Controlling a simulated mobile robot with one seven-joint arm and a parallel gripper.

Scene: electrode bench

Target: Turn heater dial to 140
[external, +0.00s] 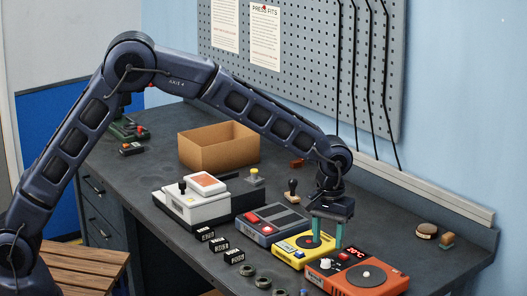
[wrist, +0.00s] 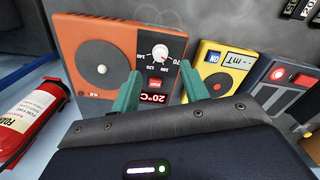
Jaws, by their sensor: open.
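The heater is an orange box (external: 378,288) at the front right of the bench; it also shows in the wrist view (wrist: 95,40). It has a round plate and a display (external: 356,253) reading 20°C. Its white dial (wrist: 159,51) has a dark numbered scale, with 140 on its left in the wrist view; I cannot tell where it points. In the external view the dial (external: 326,264) stands beside the display. My gripper (external: 328,246) is open, its two green fingers above the heater's dial side. In the wrist view the fingertips (wrist: 161,80) are apart, with nothing between them, and short of the dial.
A yellow device (external: 302,247) stands close beside the heater, then a blue-grey one (external: 270,222). Black blocks (external: 221,244) and dark rings (external: 250,269) lie along the front edge. A cardboard box (external: 217,150) stands farther back. A red extinguisher (wrist: 28,120) shows in the wrist view.

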